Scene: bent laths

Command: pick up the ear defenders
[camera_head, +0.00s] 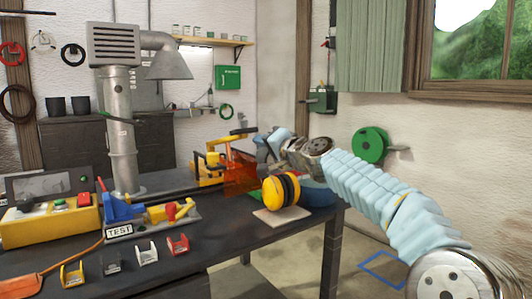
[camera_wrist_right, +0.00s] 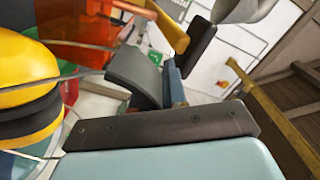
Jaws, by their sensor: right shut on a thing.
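The ear defenders (camera_head: 281,190) have yellow cups with black cushions and stand upright at the table's right end, over a small beige board (camera_head: 268,216). I cannot tell whether they touch it. My right gripper (camera_head: 264,151) is just above them, coming in from the right. In the right wrist view a yellow cup (camera_wrist_right: 25,75) is at the left edge, with thin wires running to a curved grey band (camera_wrist_right: 133,72) by the jaws. The right gripper is shut on the ear defenders, apparently at this band. The exact grip is partly hidden. My left gripper is out of view.
The dark table (camera_head: 240,235) has a translucent orange sheet (camera_head: 242,172) behind the ear defenders and a blue round thing (camera_head: 318,192) beside them. A grey duct (camera_head: 120,140), a yellow control box (camera_head: 50,220) and several small coloured clips stand left. The table's front middle is clear.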

